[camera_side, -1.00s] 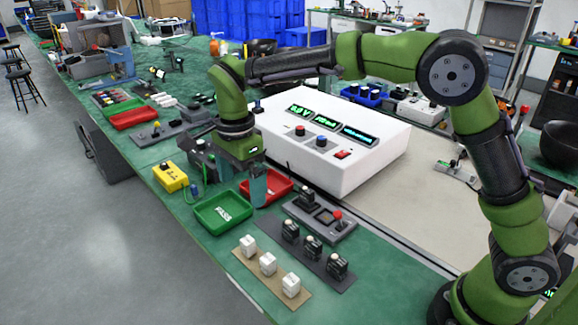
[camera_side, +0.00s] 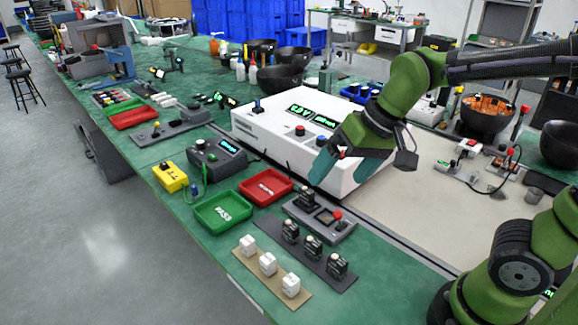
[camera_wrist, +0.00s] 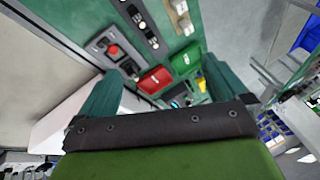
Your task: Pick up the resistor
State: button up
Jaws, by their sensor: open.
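My gripper (camera_side: 342,177) is open, its two teal fingers spread and tilted down, with nothing seen between them. It hangs in front of the white instrument box (camera_side: 265,128). In the wrist view the gripper (camera_wrist: 162,80) also shows empty. No part can be told for certain as a resistor. White blocks (camera_side: 267,264) stand in a row on a tan strip at the front, and dark parts (camera_side: 313,247) stand on a grey strip beside them. Both rows are well away from my fingers, and also show at the top of the wrist view.
A grey fixture with a red knob (camera_side: 337,215) lies between the dark parts and the box. A green PASS tray (camera_side: 222,211) and a red tray (camera_side: 266,187) sit to its left. A yellow device (camera_side: 171,177) is further left. Black bowls (camera_side: 279,77) stand behind the box.

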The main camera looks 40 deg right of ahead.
jog(key=s+d+t, duration=0.2)
jog(key=s+d, duration=0.1)
jog(key=s, duration=0.2)
jog(key=shift+s+r, duration=0.15)
jog(key=shift+r, duration=0.05)
jog(key=shift+s+d+r, duration=0.2)
jog(key=shift+d, duration=0.05)
jog(key=shift+c, duration=0.3)
jog(key=shift+d+r+t, duration=0.15)
jog(key=shift+r+t, duration=0.15)
jog(key=shift+t, duration=0.1)
jog(key=shift+c, duration=1.1)
jog(key=c, duration=0.5)
